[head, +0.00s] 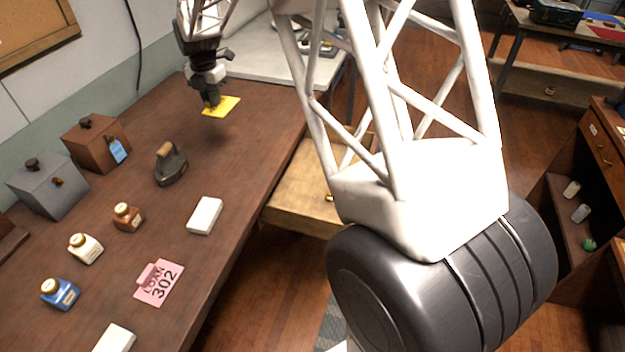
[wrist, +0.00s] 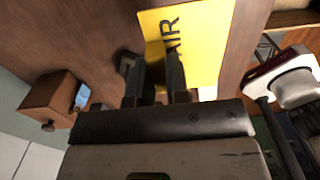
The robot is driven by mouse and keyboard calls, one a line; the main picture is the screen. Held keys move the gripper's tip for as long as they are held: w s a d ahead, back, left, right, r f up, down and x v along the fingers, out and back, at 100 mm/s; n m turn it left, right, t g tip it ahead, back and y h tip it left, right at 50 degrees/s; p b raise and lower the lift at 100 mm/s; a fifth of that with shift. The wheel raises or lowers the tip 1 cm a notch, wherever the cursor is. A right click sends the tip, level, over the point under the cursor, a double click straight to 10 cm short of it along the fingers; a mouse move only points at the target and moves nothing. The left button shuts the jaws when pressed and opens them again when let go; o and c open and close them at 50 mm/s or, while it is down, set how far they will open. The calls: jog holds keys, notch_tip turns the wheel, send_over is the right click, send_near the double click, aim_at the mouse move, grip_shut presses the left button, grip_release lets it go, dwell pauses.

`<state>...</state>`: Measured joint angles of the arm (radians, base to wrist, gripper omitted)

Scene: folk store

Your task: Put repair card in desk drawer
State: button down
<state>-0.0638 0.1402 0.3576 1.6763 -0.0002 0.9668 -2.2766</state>
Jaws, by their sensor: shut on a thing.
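The yellow repair card (head: 222,106) is held in my gripper (head: 211,101) above the far part of the brown desk (head: 150,120). In the wrist view the card (wrist: 205,45) shows large, with the letters "AIR" readable and the rest hidden by the fingers. My gripper (wrist: 160,75) is shut on the card's edge there. The desk drawer (head: 300,205) is pulled open at the desk's right side, beyond and below the front edge. My arm hides part of the drawer, and its inside shows only in part.
On the desk are an iron (head: 171,165), a pink "LOAN 302" card (head: 160,284), a white block (head: 204,216), several ink bottles, a grey box (head: 48,188) and a brown box (head: 95,143) with a blue tag. The desk surface between the iron and the right edge is clear.

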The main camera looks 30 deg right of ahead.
jog(key=s+d, duration=0.3)
jog(key=d, duration=1.3)
send_over(311, 169)
jog(key=d, duration=0.5)
notch_tip(311, 169, down, 20)
jog(key=shift+w+a, duration=0.15)
jog(key=shift+f, duration=3)
jog(key=shift+f, duration=1.9)
jog(key=shift+f, duration=0.15)
